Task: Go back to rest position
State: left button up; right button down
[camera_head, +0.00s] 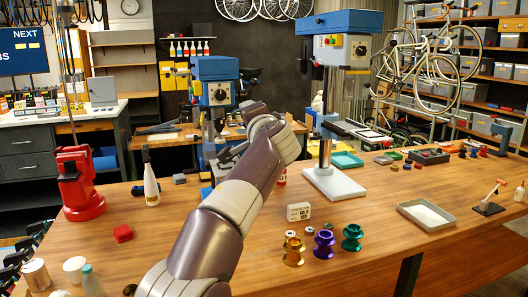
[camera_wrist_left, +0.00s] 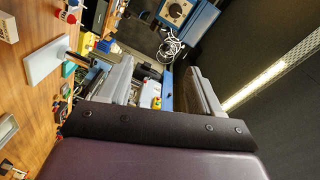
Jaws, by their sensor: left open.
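My left arm (camera_head: 225,215) rises from the bottom edge of the head view, left of centre, and slants up and right over the wooden table, bending at its upper end. Its gripper is hard to make out there, behind or beside the bend. In the left wrist view my left gripper (camera_wrist_left: 160,84) shows as a dark bolted body with two grey fingers spread apart and nothing seen between them. A purple part of mine fills the bottom of that view. My right gripper is in neither view.
The table's front left also holds several containers.

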pick_arm(q)
notch_tip(320, 180, down, 19)
jog(key=d+g+h, duration=0.2)
jog(key=g+h, duration=0.1)
jog(key=g, duration=0.2)
jog(key=s+a+f+n+g+p, duration=0.15)
jog(key=s+a+f+g, duration=0.25)
jog(key=s+f, duration=0.45)
jog(key=s+a+f+n+g, duration=0.2)
jog(key=s+a+f+n, duration=0.1)
jog(key=s, duration=0.6)
jog(key=s+a+f+n+g+p, duration=0.1)
jog(key=s+a+f, duration=0.4)
jog(key=s, duration=0.5)
jog(key=s+a+f+n+g+h+p, duration=0.1)
jog(key=s+a+f+n+g, duration=0.2)
jog(key=s+a+n, duration=0.3)
jog(key=s+f, duration=0.1)
jog(key=s, duration=0.3)
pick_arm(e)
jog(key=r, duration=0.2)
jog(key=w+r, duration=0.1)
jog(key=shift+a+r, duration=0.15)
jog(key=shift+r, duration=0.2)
pick_arm(q)
jog(key=shift+w, duration=0.1)
